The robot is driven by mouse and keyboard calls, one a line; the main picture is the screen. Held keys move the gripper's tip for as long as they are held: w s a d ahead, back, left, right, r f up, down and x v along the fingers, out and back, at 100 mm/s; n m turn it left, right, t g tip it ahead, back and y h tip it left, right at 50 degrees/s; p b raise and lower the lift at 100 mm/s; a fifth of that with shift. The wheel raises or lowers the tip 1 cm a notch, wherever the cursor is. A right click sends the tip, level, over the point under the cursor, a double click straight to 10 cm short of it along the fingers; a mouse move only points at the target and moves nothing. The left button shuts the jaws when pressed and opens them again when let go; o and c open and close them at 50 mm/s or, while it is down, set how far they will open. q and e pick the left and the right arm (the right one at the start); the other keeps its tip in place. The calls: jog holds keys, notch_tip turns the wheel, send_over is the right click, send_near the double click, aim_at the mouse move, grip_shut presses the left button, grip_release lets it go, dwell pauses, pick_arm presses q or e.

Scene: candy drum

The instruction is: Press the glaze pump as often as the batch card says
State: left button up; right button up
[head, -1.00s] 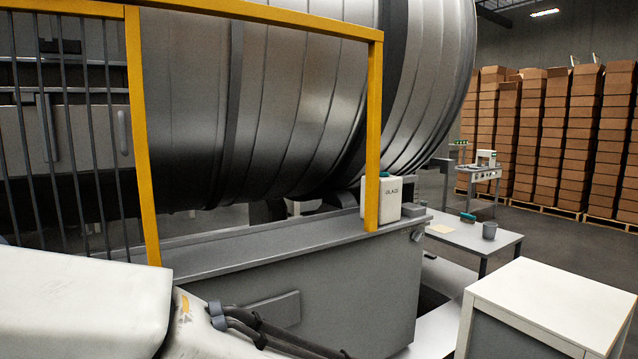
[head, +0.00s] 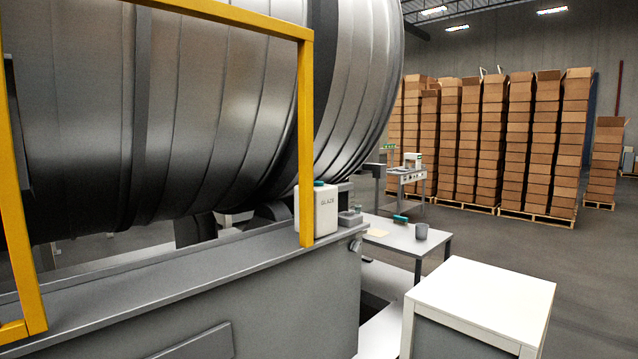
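The glaze pump container (head: 325,212), a white box marked GLAZE with a green top, stands on the grey machine base's right end, partly behind the yellow frame post. A small grey piece with a greenish top (head: 350,217) sits just right of it. A yellowish sheet (head: 377,232) lies flat on the low table; I cannot tell whether it is the batch card, and no writing is readable. Neither of my grippers is in view.
The large steel drum (head: 220,100) and yellow frame (head: 306,140) fill the left. A low table (head: 405,238) holds a grey cup (head: 421,231) and a green item (head: 400,218). A white-topped cabinet (head: 480,300) stands front right. Open floor lies beyond, before stacked cartons (head: 490,140).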

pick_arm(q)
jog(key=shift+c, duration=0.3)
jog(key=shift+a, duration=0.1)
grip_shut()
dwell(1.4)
